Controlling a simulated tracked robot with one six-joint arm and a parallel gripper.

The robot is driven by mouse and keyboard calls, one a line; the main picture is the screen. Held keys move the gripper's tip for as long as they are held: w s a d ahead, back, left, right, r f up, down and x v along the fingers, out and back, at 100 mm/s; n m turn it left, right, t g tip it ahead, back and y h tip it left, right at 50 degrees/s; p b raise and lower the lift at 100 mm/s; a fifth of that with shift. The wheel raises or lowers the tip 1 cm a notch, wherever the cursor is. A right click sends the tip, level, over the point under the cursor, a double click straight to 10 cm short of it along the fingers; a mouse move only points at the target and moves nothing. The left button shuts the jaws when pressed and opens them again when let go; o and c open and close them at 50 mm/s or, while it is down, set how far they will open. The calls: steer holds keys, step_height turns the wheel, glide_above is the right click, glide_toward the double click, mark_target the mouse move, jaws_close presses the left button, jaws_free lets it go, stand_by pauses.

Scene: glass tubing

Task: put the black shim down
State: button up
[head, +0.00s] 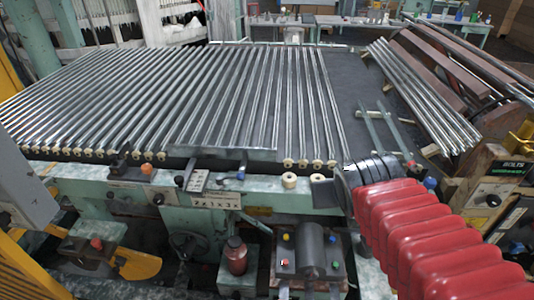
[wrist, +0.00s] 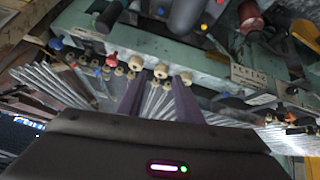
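My gripper (wrist: 158,85) shows in the wrist view as two dark purple fingers standing apart. Glass tubes and pale round end pieces show through the gap, and I see nothing held between the fingers. I cannot identify the black shim for certain in either view. A small black piece (wrist: 110,16) shows at the top of the wrist view, but I cannot tell what it is.
Glass tubes (head: 215,95) lie in rows on the machine bed (head: 350,85), with bare dark surface to their right. More tubes (head: 425,100) lean at the right by a brown frame.

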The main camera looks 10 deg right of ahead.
steer(key=s+a+n+g+y, duration=0.1)
steer(key=s+a+n+y, duration=0.1)
steer(key=s+a, duration=0.4)
steer(key=a+y, duration=0.1)
steer(key=a, duration=0.3)
steer(key=shift+s+a+g, duration=0.2)
steer(key=shift+s+g, duration=0.1)
steer(key=shift+s, duration=0.1)
steer(key=shift+r, duration=0.1)
stand_by(0.3)
